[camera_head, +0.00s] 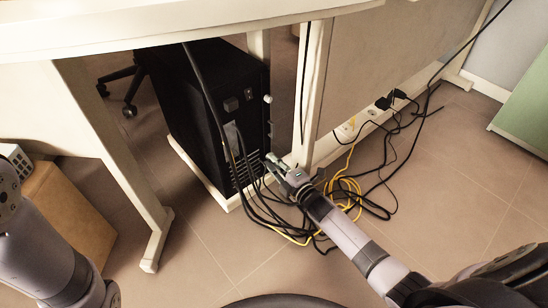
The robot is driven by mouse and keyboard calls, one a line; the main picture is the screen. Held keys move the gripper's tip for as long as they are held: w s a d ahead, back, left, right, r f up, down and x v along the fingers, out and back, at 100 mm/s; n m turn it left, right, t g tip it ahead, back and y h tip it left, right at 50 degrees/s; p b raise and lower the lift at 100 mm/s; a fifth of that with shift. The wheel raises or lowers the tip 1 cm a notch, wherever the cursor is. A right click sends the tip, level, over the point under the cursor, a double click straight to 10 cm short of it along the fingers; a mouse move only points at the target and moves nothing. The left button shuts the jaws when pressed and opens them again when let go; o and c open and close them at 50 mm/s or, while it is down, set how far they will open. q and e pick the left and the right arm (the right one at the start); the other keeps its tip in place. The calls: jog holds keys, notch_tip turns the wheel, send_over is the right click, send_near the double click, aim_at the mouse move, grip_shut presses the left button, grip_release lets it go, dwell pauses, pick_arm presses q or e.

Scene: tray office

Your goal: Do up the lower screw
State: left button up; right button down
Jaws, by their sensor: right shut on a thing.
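A black computer tower (205,100) stands under the desk with its cabled back towards me. A small pale upper screw (267,99) sticks out at the right edge of its back. My right gripper (271,163) reaches in from the lower right and is shut at the lower part of that same edge, where the lower screw is. Its fingers cover the lower screw, so how far in the screw sits cannot be seen. My left arm shows at the lower left, but its gripper is out of the picture.
Black and yellow cables (345,190) hang from the tower and lie tangled on the floor around my right gripper. A desk leg (110,150) stands left of the tower, and a cardboard box (65,220) is further left.

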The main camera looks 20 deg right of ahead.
jog(key=shift+m, duration=0.4)
jog(key=c, duration=1.6)
grip_release()
jog(key=shift+o, duration=0.2)
jog(key=shift+s, duration=0.1)
jog(key=v, duration=1.1)
jog(key=shift+s, duration=0.4)
jog(key=shift+d, duration=0.15)
